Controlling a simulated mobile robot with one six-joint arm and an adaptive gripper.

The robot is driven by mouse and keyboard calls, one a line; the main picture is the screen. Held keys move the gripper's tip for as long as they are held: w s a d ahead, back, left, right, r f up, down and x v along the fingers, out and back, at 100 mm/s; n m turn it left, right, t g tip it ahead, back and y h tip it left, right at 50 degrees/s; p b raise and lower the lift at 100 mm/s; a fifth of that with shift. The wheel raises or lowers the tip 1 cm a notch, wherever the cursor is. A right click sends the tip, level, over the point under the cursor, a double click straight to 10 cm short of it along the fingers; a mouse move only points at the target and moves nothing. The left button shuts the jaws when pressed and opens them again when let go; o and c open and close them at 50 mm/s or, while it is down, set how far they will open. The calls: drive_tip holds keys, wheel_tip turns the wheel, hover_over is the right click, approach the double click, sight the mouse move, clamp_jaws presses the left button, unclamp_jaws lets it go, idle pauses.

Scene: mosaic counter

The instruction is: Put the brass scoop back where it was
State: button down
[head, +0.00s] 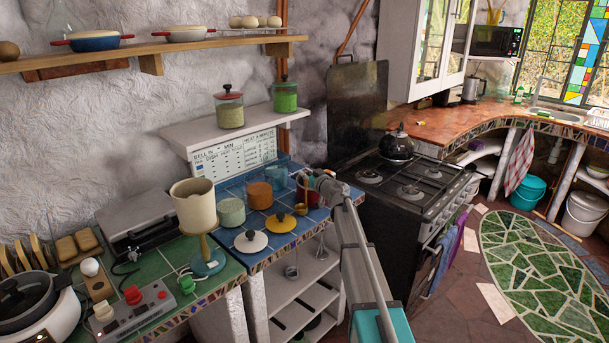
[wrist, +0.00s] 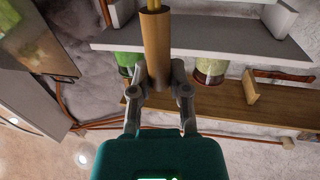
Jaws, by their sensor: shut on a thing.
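My gripper (wrist: 158,88) is shut on the wooden handle of the brass scoop (wrist: 156,45) in the wrist view; a bit of brass shows at the top edge and its bowl is out of frame. In the head view my gripper (head: 316,181) is above the right end of the blue-tiled counter (head: 226,191). The scoop's round brass end (head: 301,209) hangs below it, in front of a dark red canister (head: 309,196). I cannot tell whether the scoop touches anything.
Orange (head: 259,195), pale green (head: 231,212) and blue (head: 275,179) canisters stand close by. A white lid (head: 251,241) and a yellow lid (head: 281,223) lie in front. The stove (head: 410,190) is to the right.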

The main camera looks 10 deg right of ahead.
drive_tip(key=c, duration=0.6)
unclamp_jaws()
drive_tip(key=shift+f, duration=0.1)
drive_tip(key=v, duration=1.2)
idle(0.4)
